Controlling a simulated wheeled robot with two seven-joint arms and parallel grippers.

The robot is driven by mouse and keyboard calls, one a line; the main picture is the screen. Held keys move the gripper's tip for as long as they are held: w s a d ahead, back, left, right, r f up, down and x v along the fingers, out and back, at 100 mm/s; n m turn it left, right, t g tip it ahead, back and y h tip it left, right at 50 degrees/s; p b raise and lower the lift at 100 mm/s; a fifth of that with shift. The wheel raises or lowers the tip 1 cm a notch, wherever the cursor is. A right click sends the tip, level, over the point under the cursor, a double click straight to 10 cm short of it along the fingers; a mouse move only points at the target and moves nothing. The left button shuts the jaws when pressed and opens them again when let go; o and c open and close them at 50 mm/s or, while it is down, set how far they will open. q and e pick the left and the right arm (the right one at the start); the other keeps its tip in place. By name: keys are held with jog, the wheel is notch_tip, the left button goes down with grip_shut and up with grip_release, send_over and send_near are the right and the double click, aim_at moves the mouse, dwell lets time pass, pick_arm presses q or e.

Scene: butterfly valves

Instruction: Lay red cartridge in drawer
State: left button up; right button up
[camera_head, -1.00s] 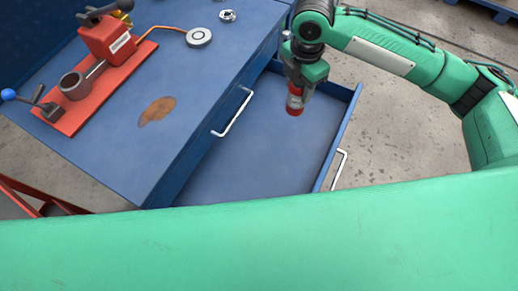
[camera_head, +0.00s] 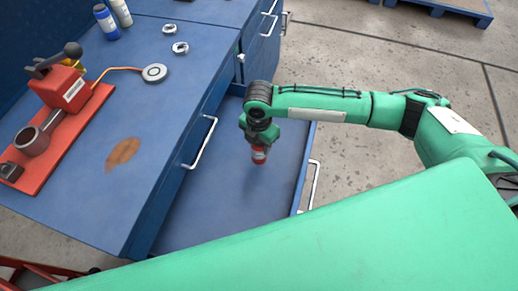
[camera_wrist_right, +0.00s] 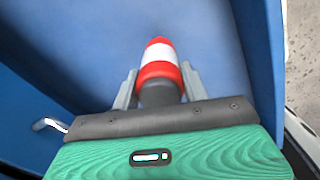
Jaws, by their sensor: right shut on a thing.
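The red cartridge (camera_head: 258,157) is held by my right gripper (camera_head: 258,143) over the open blue drawer (camera_head: 222,200). In the right wrist view the cartridge (camera_wrist_right: 160,58) is red with a white band and a dark grey end, and sits between the two grey fingers of the gripper (camera_wrist_right: 159,78). Its far end points away from the palm, toward the blue drawer floor (camera_wrist_right: 95,45). In the head view it hangs roughly upright; its height above the floor is hard to tell. My left gripper is out of view.
The blue workbench (camera_head: 165,90) is left of the drawer, with a red clamp fixture (camera_head: 60,130), a round grey disc (camera_head: 154,73), metal nuts and bottles on it. The drawer has a white handle (camera_head: 309,185) on its outer side. The drawer floor looks clear.

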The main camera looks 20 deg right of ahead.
jog(key=shift+f, duration=2.05)
jog(key=shift+f, duration=0.15)
jog(key=o, duration=1.1)
notch_tip(320, 180, up, 12)
jog(key=shift+r, duration=0.15)
